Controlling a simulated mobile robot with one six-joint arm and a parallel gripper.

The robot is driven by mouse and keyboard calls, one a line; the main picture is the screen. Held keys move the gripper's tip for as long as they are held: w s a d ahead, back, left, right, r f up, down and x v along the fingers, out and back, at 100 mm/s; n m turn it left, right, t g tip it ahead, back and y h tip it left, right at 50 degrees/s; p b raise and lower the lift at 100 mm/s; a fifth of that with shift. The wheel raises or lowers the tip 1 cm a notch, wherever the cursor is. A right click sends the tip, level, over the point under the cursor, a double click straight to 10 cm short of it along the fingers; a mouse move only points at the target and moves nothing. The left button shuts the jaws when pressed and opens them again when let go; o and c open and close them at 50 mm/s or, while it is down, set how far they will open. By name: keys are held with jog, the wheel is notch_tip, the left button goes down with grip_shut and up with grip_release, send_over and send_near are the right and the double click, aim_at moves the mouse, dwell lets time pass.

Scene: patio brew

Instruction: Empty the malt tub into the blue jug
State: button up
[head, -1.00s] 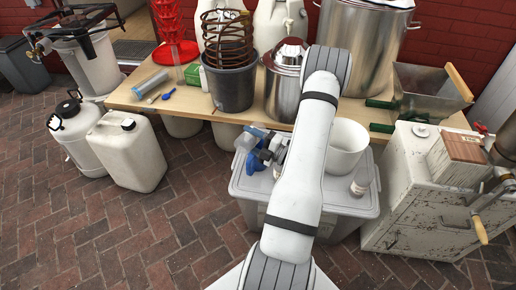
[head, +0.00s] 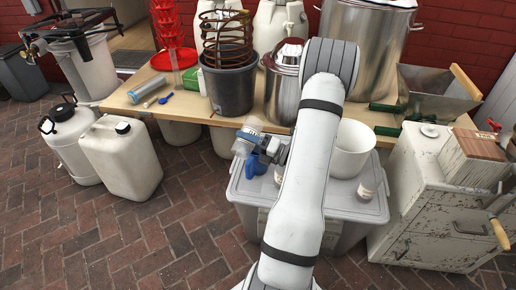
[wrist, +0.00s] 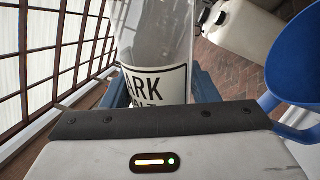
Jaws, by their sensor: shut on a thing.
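The malt tub (wrist: 157,40) is a clear tub with a white label, dark lettering partly readable as "ARK". It fills the upper middle of the wrist view and shows small in the head view (head: 251,127). My gripper (head: 268,147) is shut on it, with blue fingers on both sides in the wrist view (wrist: 160,92). The blue jug (head: 256,164) is on the grey lidded bin, just below the held tub in the head view. Its blue curved edge is at the right of the wrist view (wrist: 292,60). The malt inside and the tub's exact tilt cannot be told.
The grey bin (head: 242,193) also carries a white bucket (head: 352,147) and a small labelled bottle (head: 369,184). The wooden table (head: 135,104) behind holds pots and a dark bucket (head: 229,90). White jerrycans (head: 122,160) stand left on the open brick floor.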

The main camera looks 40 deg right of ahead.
aim_at(244, 152)
jog(key=n, duration=0.2)
jog(key=shift+d+r+n+g, duration=0.1)
jog(key=shift+r+n+g, duration=0.15)
jog(key=shift+n+g, duration=0.05)
jog(key=shift+w+d+f+n+b, duration=0.1)
jog(key=shift+f+n+b, duration=0.45)
jog(key=shift+f+n, duration=0.05)
jog(key=shift+n+y, duration=0.3)
jog(key=shift+n, duration=0.3)
jog(key=shift+r+n, duration=0.2)
jog(key=shift+n, duration=0.3)
jog(key=n+b, duration=0.1)
jog(key=a+f+n+b, duration=0.1)
jog(key=f+n+g+b, duration=0.1)
jog(key=n, duration=0.1)
jog(key=shift+s+a+f, duration=0.2)
jog(key=shift+s, duration=0.1)
jog(key=shift+s+a+f+n+g+b, duration=0.2)
jog(key=shift+n+b, duration=0.35)
jog(key=shift+n, duration=0.5)
jog(key=shift+s+a+r+n+g+b, duration=0.1)
jog(key=shift+a+n+b, duration=0.3)
jog(key=shift+n, duration=0.65)
jog(key=shift+d, duration=0.1)
